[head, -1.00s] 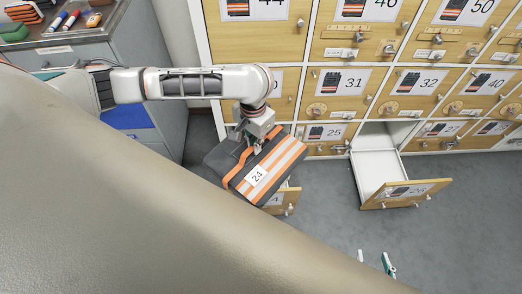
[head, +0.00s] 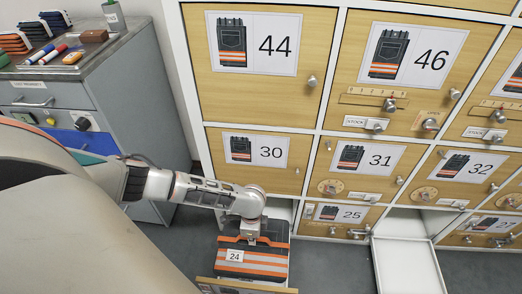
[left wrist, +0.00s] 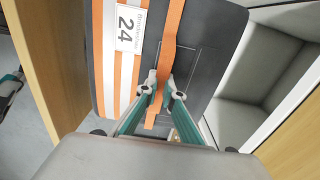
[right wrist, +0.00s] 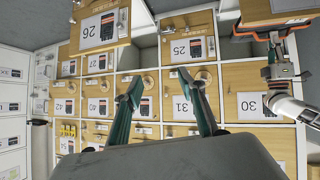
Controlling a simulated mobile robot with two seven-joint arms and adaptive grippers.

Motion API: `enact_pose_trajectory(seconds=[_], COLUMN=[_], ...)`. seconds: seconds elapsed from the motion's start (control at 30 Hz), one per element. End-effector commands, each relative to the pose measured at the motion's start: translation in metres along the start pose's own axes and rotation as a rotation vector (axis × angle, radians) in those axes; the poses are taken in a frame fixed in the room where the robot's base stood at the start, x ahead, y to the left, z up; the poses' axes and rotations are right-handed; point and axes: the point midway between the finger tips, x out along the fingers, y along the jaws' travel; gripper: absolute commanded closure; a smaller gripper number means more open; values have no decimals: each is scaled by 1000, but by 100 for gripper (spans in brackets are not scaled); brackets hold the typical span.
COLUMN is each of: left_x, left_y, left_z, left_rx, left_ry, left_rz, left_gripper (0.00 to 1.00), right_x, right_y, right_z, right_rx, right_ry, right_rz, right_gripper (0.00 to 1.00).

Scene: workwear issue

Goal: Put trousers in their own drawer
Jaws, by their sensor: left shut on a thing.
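The folded dark trousers (head: 254,262) with orange and white stripes carry a tag 24. My left gripper (head: 250,236) is shut on their orange strap; in the left wrist view the fingertips (left wrist: 162,92) pinch it. The trousers hang over an open bottom drawer (head: 240,288), left of door 25 and below door 30. The drawer's front edge shows just before them; its number is not readable, and I cannot tell how far inside they are. They also show in the right wrist view (right wrist: 262,30). My right gripper (right wrist: 160,90) is open and empty, facing the locker wall.
A grey cabinet (head: 130,100) with a tray of markers and folded garments stands at the left.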

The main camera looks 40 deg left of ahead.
Motion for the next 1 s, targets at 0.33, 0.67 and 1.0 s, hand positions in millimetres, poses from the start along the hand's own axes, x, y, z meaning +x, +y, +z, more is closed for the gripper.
enact_pose_trajectory(seconds=[0.33,0.67,1.0], left_x=[61,135,163], left_y=[4,6,-2], left_z=[2,2,-2], left_rx=[1,1,2], left_ry=[-3,-4,5], left_rz=[8,10,-4], left_gripper=[100,100,100], right_x=[7,13,14], right_y=[-19,-38,-49], right_z=[-12,-41,-58], right_rx=[59,164,256], right_ry=[45,125,173], right_rz=[-32,-66,-92], right_gripper=[60,60,60])
